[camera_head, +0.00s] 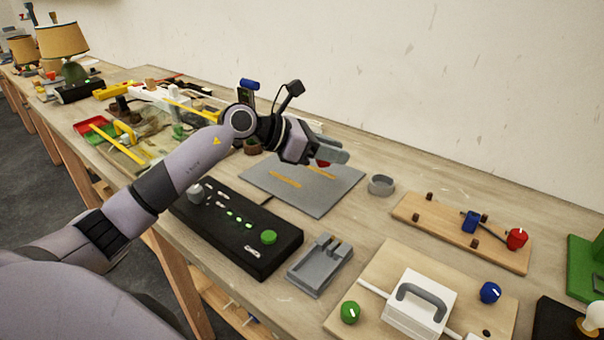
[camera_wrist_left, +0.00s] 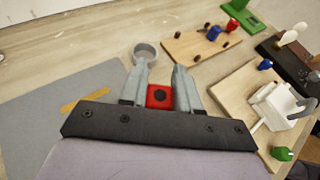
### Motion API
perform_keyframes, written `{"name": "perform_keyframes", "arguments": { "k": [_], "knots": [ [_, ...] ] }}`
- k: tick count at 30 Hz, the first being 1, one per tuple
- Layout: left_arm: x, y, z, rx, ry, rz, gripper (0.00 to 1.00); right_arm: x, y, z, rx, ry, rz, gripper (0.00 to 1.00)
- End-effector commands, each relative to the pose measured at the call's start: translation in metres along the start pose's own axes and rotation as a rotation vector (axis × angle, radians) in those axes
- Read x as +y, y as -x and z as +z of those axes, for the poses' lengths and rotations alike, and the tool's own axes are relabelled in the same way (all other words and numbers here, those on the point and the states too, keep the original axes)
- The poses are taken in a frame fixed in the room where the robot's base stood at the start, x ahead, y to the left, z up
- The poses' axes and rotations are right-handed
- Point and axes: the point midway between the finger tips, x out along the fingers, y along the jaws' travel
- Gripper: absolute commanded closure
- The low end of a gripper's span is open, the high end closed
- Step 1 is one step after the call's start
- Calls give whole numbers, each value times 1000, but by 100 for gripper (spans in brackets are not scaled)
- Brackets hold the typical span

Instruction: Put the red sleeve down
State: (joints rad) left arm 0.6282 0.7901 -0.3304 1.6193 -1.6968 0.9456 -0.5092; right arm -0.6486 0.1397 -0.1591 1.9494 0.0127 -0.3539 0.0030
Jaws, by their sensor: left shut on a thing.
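The red sleeve (camera_wrist_left: 160,96) shows in the left wrist view as a small red block with a dark round hole, between the fingers of my left gripper (camera_wrist_left: 160,88). In the head view only a small red part of the sleeve (camera_head: 323,164) shows below the fingers. My left gripper (camera_head: 335,155) is shut on it, over the far right part of the grey mat (camera_head: 315,201). I cannot tell the exact height above the mat. My right gripper is not in view.
Two yellow-orange strips (camera_head: 286,179) lie on the mat. A grey round cup (camera_head: 381,185) stands right of it. A wooden board with blue and red parts (camera_head: 462,240) lies further right. A black control box (camera_head: 236,225) and a grey fixture (camera_head: 319,266) are nearer.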

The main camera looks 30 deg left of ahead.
Motion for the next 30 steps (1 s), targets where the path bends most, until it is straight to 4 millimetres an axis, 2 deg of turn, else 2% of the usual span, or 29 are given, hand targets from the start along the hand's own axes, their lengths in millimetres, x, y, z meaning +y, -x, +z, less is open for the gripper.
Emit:
{"name": "perform_keyframes", "arguments": {
  "k": [1, 3, 9, 12, 16, 20, 30],
  "knots": [
    [18, 5, 14, -4, 6, 33, 100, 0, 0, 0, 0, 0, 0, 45],
    [40, 10, 29, -4, 22, 74, 100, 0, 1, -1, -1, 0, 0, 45],
    [92, 34, 65, -18, 67, 183, 100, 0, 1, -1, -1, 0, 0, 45],
    [109, 45, 76, -25, 84, 220, 100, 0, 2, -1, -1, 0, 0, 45],
    [120, 52, 83, -30, 97, 247, 100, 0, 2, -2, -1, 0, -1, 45],
    [124, 48, 71, -28, 103, 253, 100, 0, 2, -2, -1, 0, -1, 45],
    [123, 10, -11, -28, 106, 250, 100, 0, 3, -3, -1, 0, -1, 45]
  ]
}}
